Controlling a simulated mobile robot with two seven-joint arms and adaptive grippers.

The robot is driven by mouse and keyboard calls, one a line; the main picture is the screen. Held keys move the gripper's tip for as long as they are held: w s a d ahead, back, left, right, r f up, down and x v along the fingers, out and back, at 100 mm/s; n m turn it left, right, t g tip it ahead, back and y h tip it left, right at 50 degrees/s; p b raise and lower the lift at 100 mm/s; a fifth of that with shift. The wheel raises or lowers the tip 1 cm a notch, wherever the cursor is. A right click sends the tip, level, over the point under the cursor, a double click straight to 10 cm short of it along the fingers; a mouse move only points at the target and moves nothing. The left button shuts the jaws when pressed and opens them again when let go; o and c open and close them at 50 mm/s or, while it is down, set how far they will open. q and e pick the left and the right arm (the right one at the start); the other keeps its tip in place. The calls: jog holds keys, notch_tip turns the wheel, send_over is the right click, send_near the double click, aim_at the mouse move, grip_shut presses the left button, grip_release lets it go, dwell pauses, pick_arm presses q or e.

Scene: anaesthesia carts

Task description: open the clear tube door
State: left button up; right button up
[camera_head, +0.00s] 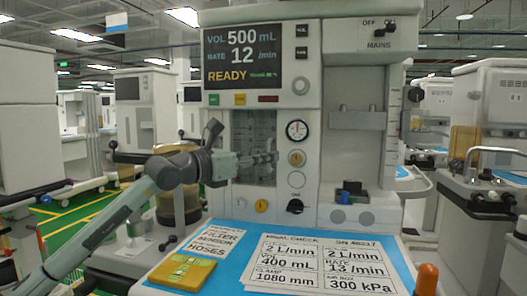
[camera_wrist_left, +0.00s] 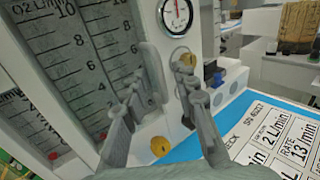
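The clear tube door (camera_head: 240,132) covers the scaled flow tubes on the left of the machine's front panel. In the head view it looks flat against the panel; I cannot tell whether it stands slightly ajar. In the left wrist view the tube scales (camera_wrist_left: 70,58) show at the left, with a grey upright handle-like piece (camera_wrist_left: 152,70) at the door's right edge. My left gripper (camera_head: 272,158) is at this edge. Its fingers (camera_wrist_left: 162,88) are apart, with the grey piece between or just beyond them; contact is unclear. My right gripper is not in view.
A pressure gauge (camera_head: 297,130) and a yellow knob (camera_head: 296,158) sit just right of the door. More knobs lie below. The blue work surface (camera_head: 228,262) holds printed cards and a yellow pouch (camera_head: 182,272). A brown-topped canister (camera_head: 180,200) stands left, beside my left arm.

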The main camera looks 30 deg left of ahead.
pick_arm(q)
jog(key=shift+w+d, duration=0.1)
jog(key=shift+w, duration=0.1)
jog(key=shift+c, duration=0.4)
grip_shut()
jog(key=shift+s, duration=0.1)
